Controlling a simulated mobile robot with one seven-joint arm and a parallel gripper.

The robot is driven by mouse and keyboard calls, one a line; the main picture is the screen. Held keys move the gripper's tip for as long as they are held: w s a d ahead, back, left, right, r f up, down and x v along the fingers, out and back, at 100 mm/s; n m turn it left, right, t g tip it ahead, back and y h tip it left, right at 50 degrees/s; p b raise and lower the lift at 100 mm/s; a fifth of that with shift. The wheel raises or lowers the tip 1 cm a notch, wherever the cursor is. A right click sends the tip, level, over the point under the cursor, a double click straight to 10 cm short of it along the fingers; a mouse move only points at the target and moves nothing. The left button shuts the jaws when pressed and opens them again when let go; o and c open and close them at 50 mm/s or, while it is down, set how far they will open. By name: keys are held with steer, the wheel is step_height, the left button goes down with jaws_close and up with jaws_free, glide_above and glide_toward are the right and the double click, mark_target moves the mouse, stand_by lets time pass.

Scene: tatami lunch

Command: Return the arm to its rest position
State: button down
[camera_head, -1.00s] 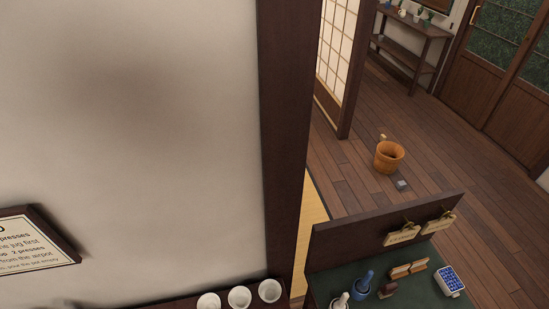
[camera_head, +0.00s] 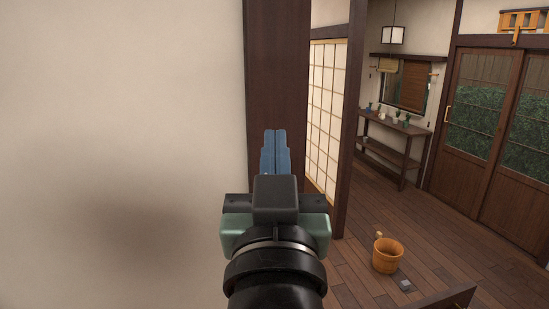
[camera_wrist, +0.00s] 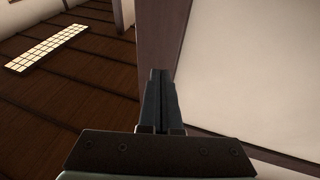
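My gripper (camera_head: 274,135) stands upright in the lower middle of the head view, in front of the dark wooden post (camera_head: 277,60). Its two blue fingers are together with nothing between them. In the wrist view, my gripper (camera_wrist: 159,72) also shows its fingers closed side by side and empty. The post's lower part is hidden behind my arm in the head view.
A pale wall (camera_head: 120,130) fills the left. Right of the post are a shoji screen (camera_head: 325,120), a wooden bucket (camera_head: 386,256) on the wooden floor, a shelf table (camera_head: 398,130) and sliding doors (camera_head: 475,95). A dark panel edge (camera_head: 447,299) shows at the bottom.

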steer(key=s+r+t+b, duration=0.5)
steer(key=s, duration=0.4)
steer(key=shift+s+t+b, duration=0.25)
steer(key=shift+t+b, duration=0.15)
steer(key=shift+a, duration=0.1)
